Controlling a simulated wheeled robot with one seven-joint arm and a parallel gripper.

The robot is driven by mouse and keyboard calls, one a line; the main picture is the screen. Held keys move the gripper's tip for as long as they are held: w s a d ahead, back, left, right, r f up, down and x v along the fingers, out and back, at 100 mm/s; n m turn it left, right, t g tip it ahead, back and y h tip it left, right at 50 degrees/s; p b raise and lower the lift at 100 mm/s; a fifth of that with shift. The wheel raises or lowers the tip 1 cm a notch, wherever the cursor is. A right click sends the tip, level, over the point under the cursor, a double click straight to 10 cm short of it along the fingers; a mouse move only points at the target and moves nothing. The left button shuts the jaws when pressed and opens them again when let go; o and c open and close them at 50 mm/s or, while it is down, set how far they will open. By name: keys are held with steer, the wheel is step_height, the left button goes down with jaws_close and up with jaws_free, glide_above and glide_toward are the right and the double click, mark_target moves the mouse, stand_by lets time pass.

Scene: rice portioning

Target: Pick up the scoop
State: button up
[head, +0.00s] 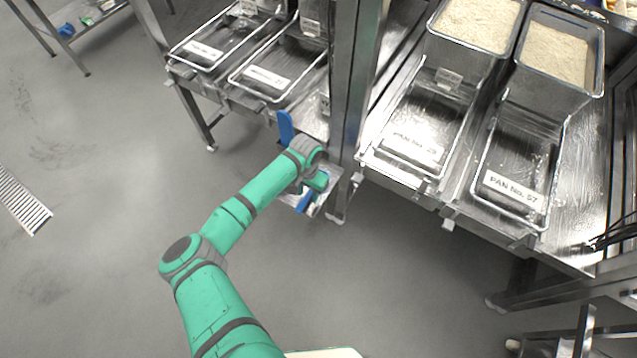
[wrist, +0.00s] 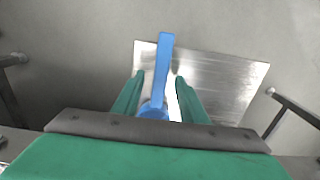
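A blue handle (wrist: 163,62), which looks like the scoop's, lies between the fingers of my gripper (wrist: 160,76) in the wrist view. A gap shows on each side of it, so the fingers are open around it. Its lower end is partly hidden by the gripper body. Behind it is a bare metal plate (wrist: 225,75). In the head view my gripper (head: 318,183) is over a small metal shelf beside a steel post, with a blue piece (head: 304,201) showing at its lower left. The scoop's bowl cannot be made out.
Another blue piece (head: 285,128) stands just beyond my wrist. Labelled pans (head: 418,150) and rice-filled containers (head: 555,55) stand on the steel counter at right. More pans (head: 265,78) stand at upper left. The floor at left is mostly clear.

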mark_target(309, 197)
steer(key=shift+c, duration=0.6)
jaws_close()
steer(key=shift+r, duration=0.55)
step_height(309, 197, up, 2)
steer(key=shift+s+r, duration=0.1)
steer(key=shift+r, duration=0.1)
steer(key=s+d+r, duration=0.4)
steer(key=s+r, duration=0.9)
steer(key=r, duration=0.2)
steer(key=shift+r, duration=0.3)
